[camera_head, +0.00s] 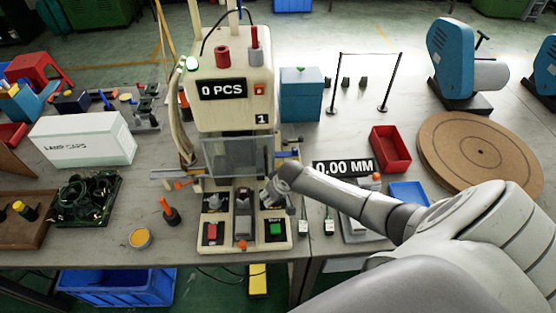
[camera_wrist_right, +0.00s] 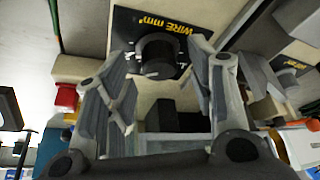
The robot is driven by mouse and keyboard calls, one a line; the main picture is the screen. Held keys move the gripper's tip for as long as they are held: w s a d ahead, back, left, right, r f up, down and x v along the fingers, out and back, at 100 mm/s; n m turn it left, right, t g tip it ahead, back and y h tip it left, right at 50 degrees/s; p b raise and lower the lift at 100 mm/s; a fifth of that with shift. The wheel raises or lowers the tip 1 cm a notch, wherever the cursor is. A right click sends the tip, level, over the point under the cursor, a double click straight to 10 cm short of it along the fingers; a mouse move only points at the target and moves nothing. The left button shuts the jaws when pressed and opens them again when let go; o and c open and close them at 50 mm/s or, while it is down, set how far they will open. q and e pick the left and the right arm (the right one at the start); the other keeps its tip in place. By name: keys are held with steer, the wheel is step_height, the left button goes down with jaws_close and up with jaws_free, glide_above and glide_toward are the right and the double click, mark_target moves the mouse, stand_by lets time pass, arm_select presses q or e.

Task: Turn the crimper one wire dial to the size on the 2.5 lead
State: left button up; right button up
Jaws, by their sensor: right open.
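Crimper one (camera_head: 228,90) is the cream press with "0 PCS" and "1" on its front, at the middle of the head view. Its wire dial (camera_wrist_right: 158,55) shows in the right wrist view as a dark round knob on a black plate marked "WIRE mm²" (camera_wrist_right: 190,33), upside down there. My right gripper (camera_wrist_right: 160,70) is open, with a finger on each side of the dial; I cannot tell whether they touch it. In the head view my right gripper (camera_head: 276,186) is at the press's lower right side. The dial's setting is unreadable. I cannot identify the 2.5 lead.
A red button (camera_head: 211,232) and a green button (camera_head: 276,229) sit on the press base. Two small tagged items (camera_head: 303,226) lie to its right. A "0.00 MM" display (camera_head: 342,167), a red tray (camera_head: 390,149) and a round brown board (camera_head: 480,153) are further right.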

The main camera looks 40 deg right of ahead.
steer(key=v, duration=1.1)
steer(key=shift+s+r, duration=0.1)
steer(key=shift+s, duration=0.05)
steer(key=s+a+n+y, duration=0.1)
steer(key=s+a+n, duration=0.1)
steer(key=s+a, duration=0.85)
steer(key=s+a+r, duration=0.1)
steer(key=s+r, duration=0.3)
steer(key=s, duration=0.6)
step_height(320, 180, down, 34)
steer(key=s+g+b, duration=0.2)
steer(key=s+b, duration=0.1)
steer(key=b, duration=0.3)
steer(key=s+d+f+b, duration=0.1)
steer(key=s+f+b, duration=0.1)
steer(key=s+f, duration=0.6)
steer(key=s+d+f+g+b, duration=0.1)
steer(key=s+f+b, duration=0.1)
steer(key=s+f, duration=0.6)
step_height(320, 180, down, 3)
steer(key=shift+d+f+n+h+b, duration=0.1)
steer(key=shift+d+n+h+b, duration=0.2)
steer(key=shift+d+h+b, duration=0.1)
